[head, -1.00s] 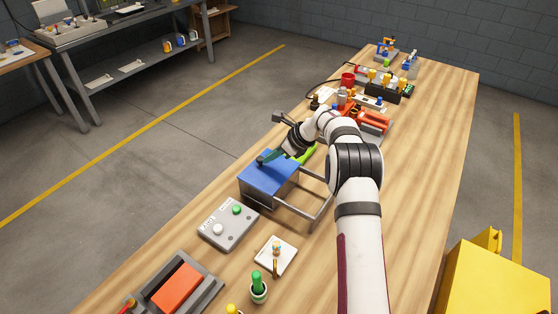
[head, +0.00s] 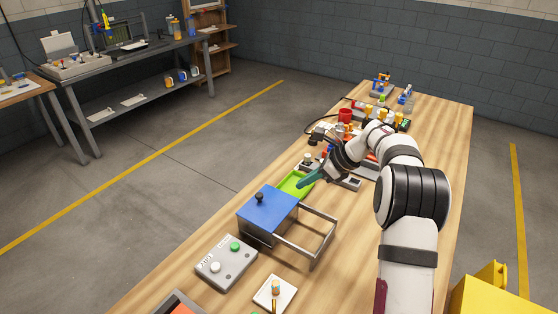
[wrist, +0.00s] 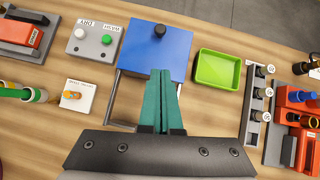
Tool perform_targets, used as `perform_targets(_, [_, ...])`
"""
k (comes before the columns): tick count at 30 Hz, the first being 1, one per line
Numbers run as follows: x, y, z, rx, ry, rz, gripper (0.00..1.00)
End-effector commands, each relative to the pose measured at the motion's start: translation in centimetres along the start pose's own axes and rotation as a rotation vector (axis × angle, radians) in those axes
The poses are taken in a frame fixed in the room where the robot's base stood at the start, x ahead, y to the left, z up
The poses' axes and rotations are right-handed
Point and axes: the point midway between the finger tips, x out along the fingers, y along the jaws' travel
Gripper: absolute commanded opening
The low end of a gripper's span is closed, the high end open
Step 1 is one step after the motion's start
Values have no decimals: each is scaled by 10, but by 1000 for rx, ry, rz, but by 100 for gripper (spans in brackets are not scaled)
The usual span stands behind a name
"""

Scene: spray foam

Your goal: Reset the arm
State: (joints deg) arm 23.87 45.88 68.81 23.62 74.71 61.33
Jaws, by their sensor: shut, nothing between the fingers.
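My gripper (head: 308,180) is shut and empty, its teal fingers pressed together. In the head view it is in the air near the green tray (head: 294,185), beyond the blue-topped box (head: 268,210). In the wrist view my fingers (wrist: 162,72) point toward the blue lid (wrist: 152,52), which has a black knob (wrist: 159,31). The green tray also shows there to the right of the box (wrist: 217,68). My arm reaches in from the right side of the table in the head view.
A grey button panel (head: 226,262) and a white square plate (head: 275,294) lie nearer on the wooden table. Metal rails (head: 318,250) stick out from the box. Beyond my gripper stand several fixtures and a red cup (head: 345,115). The table's right side is mostly clear.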

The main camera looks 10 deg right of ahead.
Motion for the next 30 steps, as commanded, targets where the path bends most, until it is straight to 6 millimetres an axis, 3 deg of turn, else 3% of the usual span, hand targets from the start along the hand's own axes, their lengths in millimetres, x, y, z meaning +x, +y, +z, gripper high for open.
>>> perform_targets(2, [-2,2,2,-10,3,2,0])
perform_targets(5, [-16,36,19,-144,42,34,0])
perform_targets(8, [-46,121,39,-456,128,121,0])
perform_targets(9, [-60,163,39,-606,164,168,0])
perform_targets(11, [-79,224,30,-827,214,242,0])
perform_targets(12, [-90,261,18,-969,242,292,0])
perform_targets(15, [-109,338,-23,-1276,292,414,0])
perform_targets(18, [-118,383,-62,-1491,321,508,0])
perform_targets(22, [-122,407,-89,-1618,334,570,0])
perform_targets(30, [-122,409,-92,-1629,334,578,0])
